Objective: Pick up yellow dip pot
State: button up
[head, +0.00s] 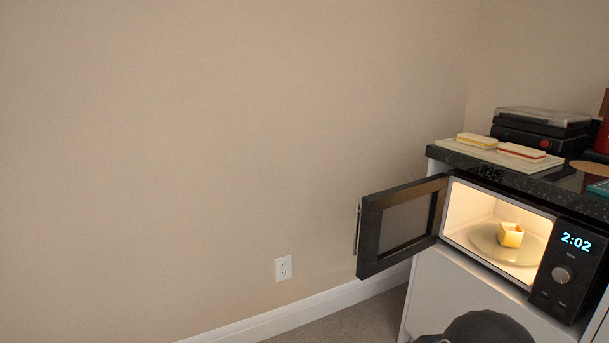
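The yellow dip pot (510,235) is a small, squarish, pale yellow cup. It stands upright on the round plate (485,237) inside the lit microwave (567,247). The microwave door (402,226) is swung wide open to the left, so the pot is in plain sight. A dark rounded part, which looks like part of my arm, shows at the bottom edge below the microwave. My gripper's fingers are not in view.
The counter (455,158) above the microwave holds a pale board with two small boxes (520,152) and a black case (541,130). The open door juts out left of the cavity. The wall at left is bare, with one outlet (283,268).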

aim_at(510, 233)
jog(key=u, duration=1.2)
jog(key=i, duration=2.3)
jog(key=z, duration=3.25)
jog(key=k, duration=0.2)
jog(key=z, duration=0.05)
